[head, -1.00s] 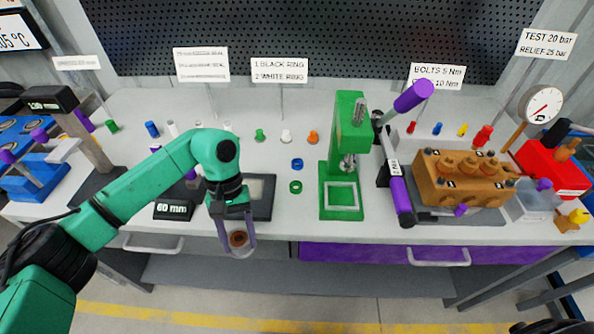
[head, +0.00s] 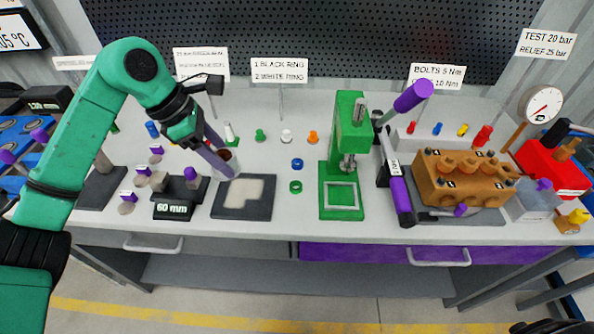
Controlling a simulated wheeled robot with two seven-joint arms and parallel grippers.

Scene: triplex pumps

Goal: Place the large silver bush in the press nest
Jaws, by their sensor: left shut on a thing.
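My left gripper (head: 212,157) reaches in from the left and is shut on the large silver bush (head: 226,168). The bush is a pale metallic ring with a brownish inside. It is tilted and appears above the far edge of a dark plate with a light pad; its exact height is hard to tell. The purple fingers cover part of it. The green press (head: 348,135) stands to the right, mid-bench. A pale square frame, which looks like the press nest (head: 341,186), sits empty on its base.
The dark plate (head: 228,208) lies left of the press, beside a "60 mm" display (head: 172,210). Small green and blue rings (head: 297,164) lie between plate and press. Right of the press are a purple-handled tool (head: 399,190) and an orange pump block (head: 465,175).

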